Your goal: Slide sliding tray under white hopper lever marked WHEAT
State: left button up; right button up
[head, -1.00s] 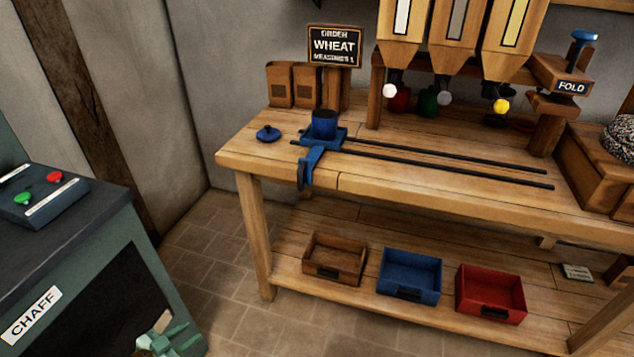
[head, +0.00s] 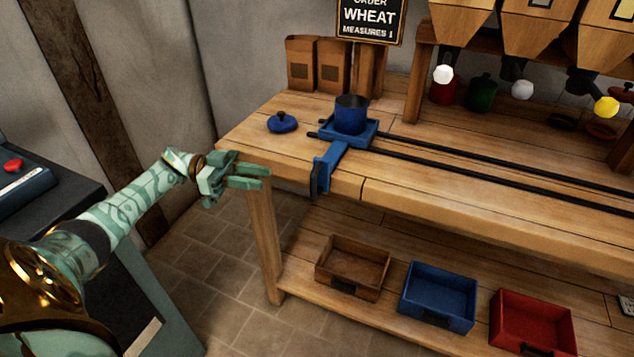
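The blue sliding tray (head: 366,138) sits at the left end of two dark rails (head: 470,165) on the bench. Its blue arm and handle (head: 321,176) reach over the bench's front edge. A blue cup (head: 351,115) stands upright on the tray. The white lever knob (head: 443,74) hangs under the leftmost hopper (head: 458,22), to the right of the tray and further back; no WHEAT marking on it is readable. My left gripper (head: 267,177) is open and empty, left of the handle and apart from it, near the bench's left front corner. My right gripper is out of view.
A grey knob (head: 522,89) and a yellow knob (head: 606,107) hang further right. A blue lid (head: 282,122) lies left of the tray. The order sign (head: 370,18) reads WHEAT. Brown, blue and red bins stand on the lower shelf (head: 290,270). The rails right of the tray look clear.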

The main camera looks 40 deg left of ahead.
aim_at(314, 193)
pick_arm(q)
jog(key=x, duration=1.3)
jog(key=shift+f, duration=0.1)
grip_shut()
